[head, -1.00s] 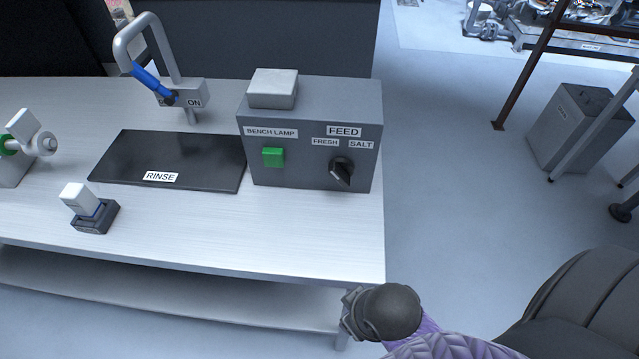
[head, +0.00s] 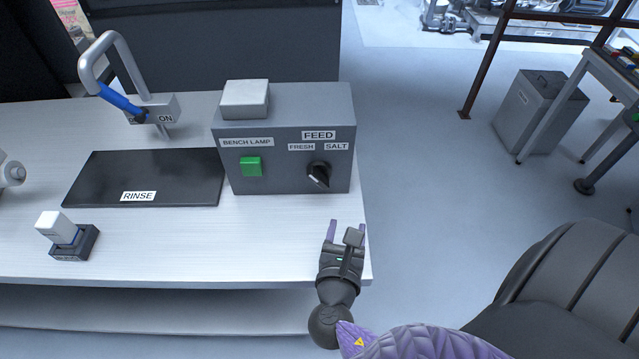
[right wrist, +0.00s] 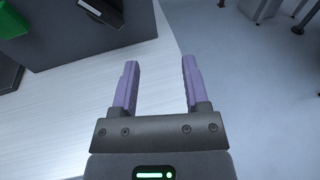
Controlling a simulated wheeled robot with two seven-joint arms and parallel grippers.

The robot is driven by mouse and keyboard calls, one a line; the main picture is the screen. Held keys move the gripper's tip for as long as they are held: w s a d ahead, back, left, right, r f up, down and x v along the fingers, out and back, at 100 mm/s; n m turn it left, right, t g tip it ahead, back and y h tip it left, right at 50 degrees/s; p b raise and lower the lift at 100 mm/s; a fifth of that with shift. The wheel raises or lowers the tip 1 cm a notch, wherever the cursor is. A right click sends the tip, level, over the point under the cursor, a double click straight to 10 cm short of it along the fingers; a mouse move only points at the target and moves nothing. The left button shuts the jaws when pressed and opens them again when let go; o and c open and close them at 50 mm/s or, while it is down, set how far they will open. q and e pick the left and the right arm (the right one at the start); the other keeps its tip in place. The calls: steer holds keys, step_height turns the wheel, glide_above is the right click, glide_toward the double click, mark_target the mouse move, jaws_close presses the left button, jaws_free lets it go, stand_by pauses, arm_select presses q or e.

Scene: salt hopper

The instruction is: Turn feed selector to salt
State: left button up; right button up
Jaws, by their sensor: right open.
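The feed selector (head: 319,174) is a black knob with a pale pointer edge on the front of a grey control box (head: 285,180). It sits under the label FEED, with FRESH at its upper left and SALT at its upper right. The knob is tilted, its lower end toward the lower right; I cannot tell surely which label it points to. My right gripper (head: 347,230) is open and empty, in front of and below the knob, apart from it. In the right wrist view its two purple fingers (right wrist: 157,85) are spread, with part of the knob (right wrist: 101,10) at the top. My left gripper is not in view.
A green bench lamp button (head: 251,166) is left of the knob. A black rinse mat (head: 150,178), a tap with blue lever (head: 122,100) and a small white-topped block (head: 56,228) stand on the bench.

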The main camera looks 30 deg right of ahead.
mark_target(319, 184)
steer(key=w+a+n+t, duration=0.1)
steer(key=n, duration=0.2)
steer(key=w+a+n+t+y, duration=0.1)
steer(key=n, duration=0.2)
steer(key=w+a+n+t+y, duration=0.1)
steer(key=n, duration=0.2)
steer(key=shift+w+a+r+t, duration=0.1)
steer(key=shift+a+r+t, duration=0.15)
steer(key=shift+t, duration=0.15)
steer(key=b+x, duration=0.1)
steer(key=x, duration=0.8)
steer(key=shift+d, duration=0.2)
jaws_close()
